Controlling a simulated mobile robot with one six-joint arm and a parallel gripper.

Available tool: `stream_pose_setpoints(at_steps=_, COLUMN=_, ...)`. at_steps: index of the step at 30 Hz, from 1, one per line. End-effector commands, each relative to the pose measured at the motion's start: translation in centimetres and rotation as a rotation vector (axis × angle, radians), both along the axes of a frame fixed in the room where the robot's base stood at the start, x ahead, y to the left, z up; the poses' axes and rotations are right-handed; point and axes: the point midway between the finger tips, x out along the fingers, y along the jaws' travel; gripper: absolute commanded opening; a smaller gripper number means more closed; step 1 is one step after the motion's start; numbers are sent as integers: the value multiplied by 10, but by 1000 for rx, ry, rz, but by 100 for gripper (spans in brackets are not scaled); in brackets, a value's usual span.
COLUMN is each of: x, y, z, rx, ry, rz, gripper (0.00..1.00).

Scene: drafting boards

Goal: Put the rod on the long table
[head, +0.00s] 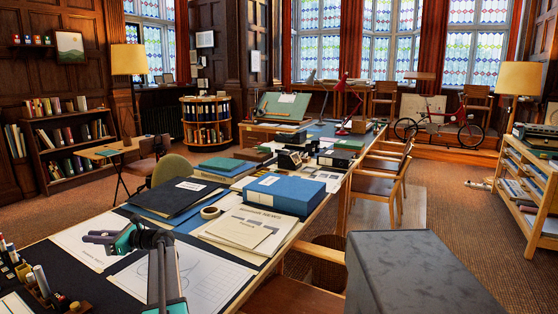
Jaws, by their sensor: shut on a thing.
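The long table (300,226) runs from the near left to the back of the room, with drawings, folders and boxes on it. My gripper (92,237) is at the end of my arm, over the near left part of the table, above the papers. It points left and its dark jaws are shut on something. The rod itself cannot be clearly made out; it is small or hidden at the jaws. Whether it touches the table cannot be told.
A blue box (284,193), a tape roll (210,212) and dark folders (172,197) lie right of and beyond my gripper. A pen holder (42,282) stands at the near left. White drawing sheets (195,275) lie flat nearby. Chairs (378,185) line the table's right side.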

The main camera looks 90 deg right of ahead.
Motion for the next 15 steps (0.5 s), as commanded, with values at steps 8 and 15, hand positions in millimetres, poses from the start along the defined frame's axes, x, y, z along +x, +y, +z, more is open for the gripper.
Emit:
stream_pose_setpoints(at_steps=8, x=-3, y=-3, z=0, rx=0, ry=0, rz=-5, gripper=0)
stream_pose_setpoints(at_steps=15, x=-9, y=-9, z=0, rx=0, ry=0, rz=-14, gripper=0)
